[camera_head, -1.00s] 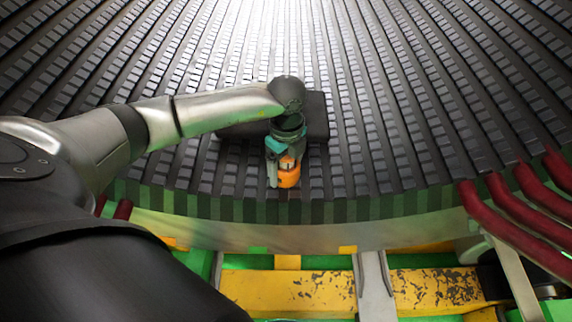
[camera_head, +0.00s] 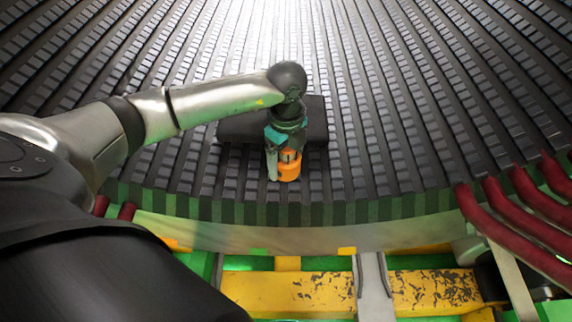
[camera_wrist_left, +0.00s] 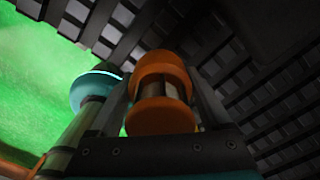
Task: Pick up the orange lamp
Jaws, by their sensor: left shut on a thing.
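The orange lamp (camera_head: 288,171) is small and round, with orange ends. It is at the near edge of the ridged stator surface, in the middle of the head view. My left gripper (camera_head: 284,156) points down from above and is shut on it. In the left wrist view, the orange lamp (camera_wrist_left: 163,121) shows two orange ends with a pale middle, between the dark fingers. Part of the lamp is hidden by the gripper in the head view. I cannot tell whether its underside touches the surface. My right gripper is not in view.
A dark flat block (camera_head: 240,127) lies on the stator (camera_head: 420,120) just behind the gripper. Several red tubes (camera_head: 515,215) stick out at the right. A yellow beam (camera_head: 290,290) and green floor lie below the stator's near edge. The ridged surface beyond the block looks clear.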

